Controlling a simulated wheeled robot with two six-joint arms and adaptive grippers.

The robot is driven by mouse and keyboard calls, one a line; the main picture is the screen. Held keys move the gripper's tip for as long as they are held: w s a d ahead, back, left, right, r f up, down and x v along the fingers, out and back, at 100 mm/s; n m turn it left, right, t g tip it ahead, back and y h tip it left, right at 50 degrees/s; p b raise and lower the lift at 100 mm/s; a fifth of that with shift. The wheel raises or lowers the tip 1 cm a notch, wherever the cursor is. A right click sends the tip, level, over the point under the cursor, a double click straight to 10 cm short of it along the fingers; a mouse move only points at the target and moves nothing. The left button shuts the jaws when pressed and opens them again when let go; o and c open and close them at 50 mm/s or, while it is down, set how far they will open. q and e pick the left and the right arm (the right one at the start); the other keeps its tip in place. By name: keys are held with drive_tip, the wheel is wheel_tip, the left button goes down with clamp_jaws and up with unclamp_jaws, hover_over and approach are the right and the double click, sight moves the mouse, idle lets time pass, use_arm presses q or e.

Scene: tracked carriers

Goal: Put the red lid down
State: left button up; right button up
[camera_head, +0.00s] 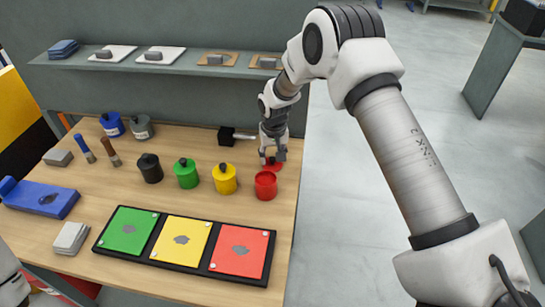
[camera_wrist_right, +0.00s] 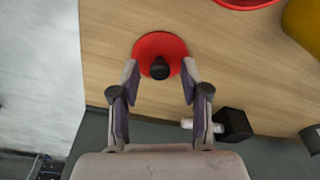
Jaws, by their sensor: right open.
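The red lid (camera_wrist_right: 147,46) with its black knob lies on the wooden table in the right wrist view. My right gripper (camera_wrist_right: 160,72) is open, with a finger on either side of the lid's near part and the knob between them. In the head view my right gripper (camera_head: 272,157) points down beside the lid (camera_head: 276,166), which it partly hides. The red pot (camera_head: 265,187) stands open in front of the lid, apart from it. Whether the fingers touch the lid cannot be told. My left gripper is not in view.
Lidded yellow (camera_head: 225,180), green (camera_head: 186,174) and black (camera_head: 150,169) pots stand in a row left of the red pot. A black block with a light rod (camera_head: 227,136) lies behind. A three-colour panel (camera_head: 182,242) lies in front. The table's right edge is close.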

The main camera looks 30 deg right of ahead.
sight(274, 167)
wheel_tip(274, 167, up, 11)
drive_tip(key=s+b, duration=0.1)
drive_tip(key=shift+s+a+r+b, duration=0.15)
drive_tip(key=shift+a+r+b, duration=0.05)
drive_tip(key=shift+b, duration=0.1)
